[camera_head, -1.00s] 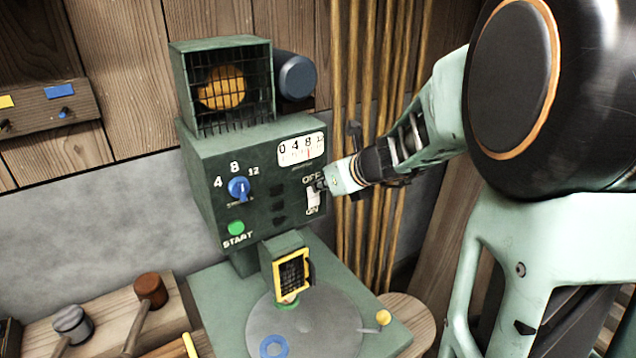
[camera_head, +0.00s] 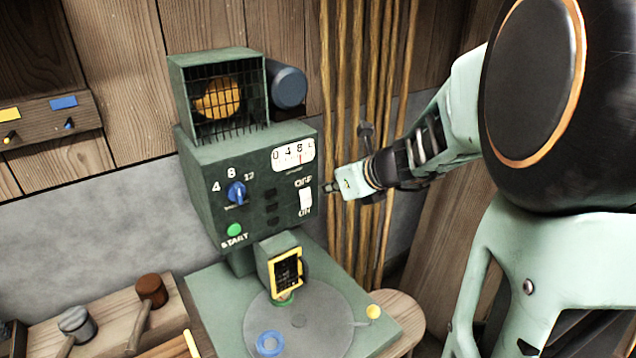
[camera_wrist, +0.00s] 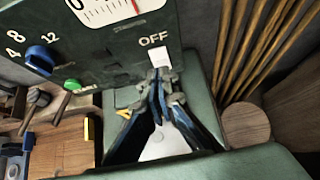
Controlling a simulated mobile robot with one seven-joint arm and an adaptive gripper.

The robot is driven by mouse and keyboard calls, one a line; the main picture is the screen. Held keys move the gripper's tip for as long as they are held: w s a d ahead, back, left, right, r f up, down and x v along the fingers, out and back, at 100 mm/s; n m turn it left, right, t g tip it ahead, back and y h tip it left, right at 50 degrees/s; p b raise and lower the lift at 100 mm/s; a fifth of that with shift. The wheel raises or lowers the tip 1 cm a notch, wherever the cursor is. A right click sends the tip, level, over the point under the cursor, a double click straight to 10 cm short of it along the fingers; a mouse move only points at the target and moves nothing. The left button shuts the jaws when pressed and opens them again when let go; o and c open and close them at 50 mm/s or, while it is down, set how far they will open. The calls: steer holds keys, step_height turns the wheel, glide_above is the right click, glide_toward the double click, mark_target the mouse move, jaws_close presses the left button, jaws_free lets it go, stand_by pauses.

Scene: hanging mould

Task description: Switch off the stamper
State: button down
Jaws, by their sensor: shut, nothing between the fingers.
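The green stamper (camera_head: 235,160) stands in the middle of the head view. Its white rocker switch (camera_head: 306,198) sits on the right of the front panel, with OFF above it and ON below it. In the wrist view the switch (camera_wrist: 161,58) shows under the word OFF, its lower part hidden by the fingers. I cannot tell for sure which end is pressed in. My gripper (camera_head: 327,188) is shut and empty, just right of the switch and apart from it in the head view. The shut fingertips (camera_wrist: 159,76) also show in the wrist view.
The panel also carries a blue knob (camera_head: 236,192), a green START button (camera_head: 234,230) and a white gauge (camera_head: 293,154). A yellow-framed head (camera_head: 286,272) hangs above the round plate (camera_head: 325,320). Wooden poles (camera_head: 350,120) stand behind my gripper. Hammers lie at lower left.

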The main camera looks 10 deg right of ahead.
steer(key=p+v, duration=0.1)
steer(key=v, duration=0.1)
steer(key=p+v, duration=0.1)
steer(key=v, duration=0.1)
steer(key=r+p+v, duration=0.1)
steer(key=shift+w+r, duration=0.1)
steer(key=shift+r, duration=0.2)
steer(key=shift+f, duration=0.1)
